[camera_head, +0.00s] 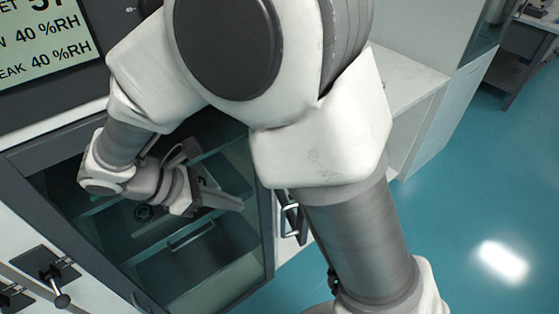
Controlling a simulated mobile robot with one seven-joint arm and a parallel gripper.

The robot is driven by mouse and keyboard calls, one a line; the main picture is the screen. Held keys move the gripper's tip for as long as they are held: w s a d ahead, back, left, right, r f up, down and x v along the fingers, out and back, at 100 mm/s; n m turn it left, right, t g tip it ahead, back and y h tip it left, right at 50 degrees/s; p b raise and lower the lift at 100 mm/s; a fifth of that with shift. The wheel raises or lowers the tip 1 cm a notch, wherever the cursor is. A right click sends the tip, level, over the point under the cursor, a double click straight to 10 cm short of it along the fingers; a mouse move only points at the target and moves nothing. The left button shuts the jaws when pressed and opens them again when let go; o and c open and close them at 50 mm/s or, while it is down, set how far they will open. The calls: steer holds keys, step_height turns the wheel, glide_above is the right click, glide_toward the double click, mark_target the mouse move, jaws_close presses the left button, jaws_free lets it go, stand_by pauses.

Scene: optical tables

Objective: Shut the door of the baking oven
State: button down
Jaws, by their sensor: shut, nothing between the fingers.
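A glass-fronted cabinet with a dark door frame (265,225) fills the lower left. Shelves show through its glass, and a small metal handle (291,218) is on the right side of the frame. A display (45,45) above it reads 40 %RH. I cannot tell whether this is the baking oven, or whether its door is fully shut. My gripper (236,203) is shut and empty, over the glass area, left of the handle. I cannot tell whether it touches the glass. My arm hides the upper part of the door.
A black latch with a knob (45,268) is on the white front at lower left. A white bench (405,85) stands right of the cabinet. The teal floor (470,200) on the right is clear. Another table (525,45) is at far upper right.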

steer(key=d+r+x, duration=0.1)
steer(key=r+x, duration=0.1)
steer(key=x, duration=1)
steer(key=shift+w+d+f, duration=0.3)
steer(key=shift+w+d, duration=0.1)
steer(key=shift+d, duration=0.3)
steer(key=shift+d, duration=0.15)
